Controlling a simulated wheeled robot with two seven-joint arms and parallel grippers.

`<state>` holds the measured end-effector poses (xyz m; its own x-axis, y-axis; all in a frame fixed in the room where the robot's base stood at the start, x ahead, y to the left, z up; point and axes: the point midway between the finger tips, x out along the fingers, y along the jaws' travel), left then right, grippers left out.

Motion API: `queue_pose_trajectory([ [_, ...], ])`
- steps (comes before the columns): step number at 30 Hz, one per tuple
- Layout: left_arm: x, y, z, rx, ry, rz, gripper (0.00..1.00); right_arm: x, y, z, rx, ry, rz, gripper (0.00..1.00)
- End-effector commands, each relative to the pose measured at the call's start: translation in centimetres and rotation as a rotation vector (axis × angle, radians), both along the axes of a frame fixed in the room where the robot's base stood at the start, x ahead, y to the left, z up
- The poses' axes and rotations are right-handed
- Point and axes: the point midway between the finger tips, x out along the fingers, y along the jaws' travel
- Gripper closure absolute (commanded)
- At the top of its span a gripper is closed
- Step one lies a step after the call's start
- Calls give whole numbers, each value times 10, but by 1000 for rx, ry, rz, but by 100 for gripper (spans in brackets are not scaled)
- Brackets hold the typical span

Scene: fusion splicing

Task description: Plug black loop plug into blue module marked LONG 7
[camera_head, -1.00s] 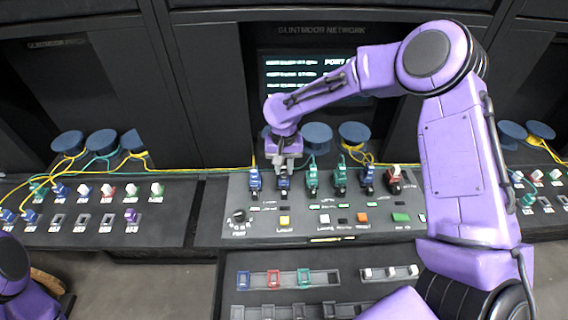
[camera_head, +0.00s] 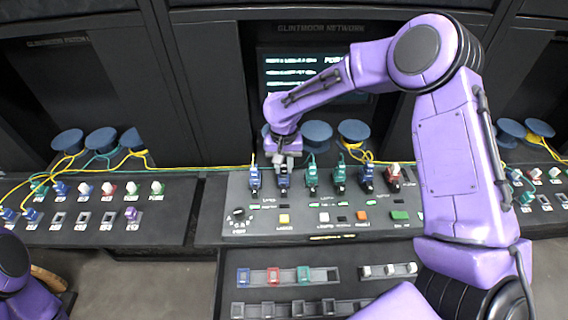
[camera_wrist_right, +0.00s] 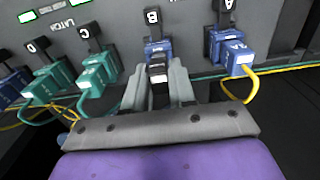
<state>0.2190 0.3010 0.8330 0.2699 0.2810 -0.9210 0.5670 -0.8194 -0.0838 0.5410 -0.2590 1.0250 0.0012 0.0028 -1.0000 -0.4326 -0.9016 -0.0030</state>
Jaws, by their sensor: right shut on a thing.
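My right gripper (camera_head: 284,156) is at the console's second slot from the left, above a blue module (camera_head: 283,181). In the right wrist view the fingers (camera_wrist_right: 158,88) are shut on a black plug (camera_wrist_right: 158,66) with a white label. The plug lines up with the blue module (camera_wrist_right: 156,46) under the letter B; I cannot tell whether it is seated. Another blue module (camera_head: 254,180) stands to its left, and one more (camera_head: 367,178) further right. The LONG 7 mark is not legible. My left arm shows at the lower left edge; its gripper is out of view.
Green modules (camera_head: 311,180) and a red one (camera_head: 393,178) stand in the same row. Yellow and teal cables (camera_wrist_right: 250,88) run close behind the modules. Blue spools (camera_head: 316,132) stand behind the console. A tray (camera_head: 334,276) with coloured pieces lies in front.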

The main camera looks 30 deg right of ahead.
Motion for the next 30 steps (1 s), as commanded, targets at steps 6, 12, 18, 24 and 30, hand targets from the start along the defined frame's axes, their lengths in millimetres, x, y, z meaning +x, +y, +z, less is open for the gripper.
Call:
queue_pose_trajectory([
  [6, 0, 0, 0, 0, 0, 0, 53, 0, 0, 0, 1, 0, -1, 100],
  [12, 0, 0, -1, 0, 0, 0, 53, 0, 0, -4, 0, 1, -1, 100],
  [18, 0, 0, -2, 0, 0, 0, 53, 0, 0, -8, 1, 0, 0, 100],
  [24, 0, 0, -3, 0, 0, 0, 53, 0, 0, -11, 1, 0, 0, 100],
  [30, 0, 0, -3, 0, 0, 0, 53, 0, 0, -11, 1, 0, -1, 46],
])
